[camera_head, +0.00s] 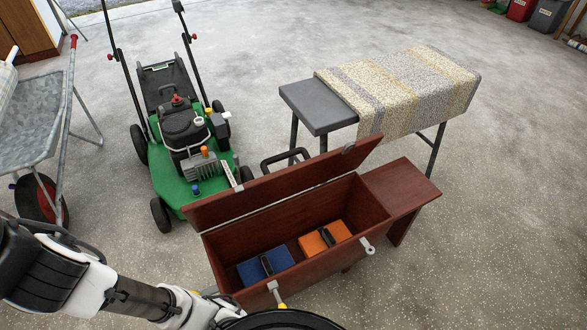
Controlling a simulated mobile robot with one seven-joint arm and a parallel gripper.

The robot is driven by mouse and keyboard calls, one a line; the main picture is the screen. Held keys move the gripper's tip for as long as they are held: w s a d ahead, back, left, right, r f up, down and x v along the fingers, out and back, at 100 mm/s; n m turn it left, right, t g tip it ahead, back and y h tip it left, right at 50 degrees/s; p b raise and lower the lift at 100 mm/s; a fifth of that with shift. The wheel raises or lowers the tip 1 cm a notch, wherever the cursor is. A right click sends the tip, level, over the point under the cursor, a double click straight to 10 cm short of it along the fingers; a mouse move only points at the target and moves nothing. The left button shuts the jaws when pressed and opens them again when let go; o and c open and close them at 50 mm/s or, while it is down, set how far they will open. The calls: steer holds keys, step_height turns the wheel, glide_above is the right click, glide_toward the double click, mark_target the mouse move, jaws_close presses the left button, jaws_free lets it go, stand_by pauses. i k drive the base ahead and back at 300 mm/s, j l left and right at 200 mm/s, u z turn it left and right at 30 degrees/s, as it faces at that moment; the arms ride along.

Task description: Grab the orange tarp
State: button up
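The orange tarp (324,239) looks like a flat folded orange bundle with a dark strap across it. It lies inside the open reddish-brown wooden chest (228,240), on the right of a similar blue bundle (265,267). The chest's lid (285,186) is tilted up at the back. My white and black arm (140,297) reaches in from the lower left, in front of the chest. Its end runs to the bottom edge, and no gripper fingers show. Nothing is seen touching the tarp.
Metal latches (368,245) stick out at the chest's front rim. A green lawn mower (180,135) stands behind left, a wheelbarrow (35,125) at far left. A bench (318,108) with a striped cloth (405,85) stands behind right. The concrete floor at right is clear.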

mark_target(311, 244)
steer(key=j+z, duration=0.2)
steer(key=z, duration=0.3)
steer(key=j+z, duration=0.25)
steer(key=z, duration=0.2)
steer(key=j+z, duration=0.3)
steer(key=j, duration=0.2)
steer(key=k+j+z, duration=0.25)
steer(key=j, duration=0.2)
steer(key=k+j, duration=0.1)
steer(key=j, duration=0.3)
steer(key=k+j+z, duration=0.1)
steer(key=j, duration=0.3)
steer(key=k+j, duration=0.1)
steer(key=j, duration=0.3)
steer(key=k+j+z, duration=0.15)
steer(key=j, duration=0.25)
steer(key=k+j, duration=0.1)
steer(key=j, duration=0.3)
steer(key=i+j, duration=0.25)
steer(key=i, duration=0.2)
steer(key=k+j+z, duration=0.1)
steer(key=j+z, duration=0.15)
steer(key=k+j+z, duration=0.15)
steer(key=j+z, duration=0.15)
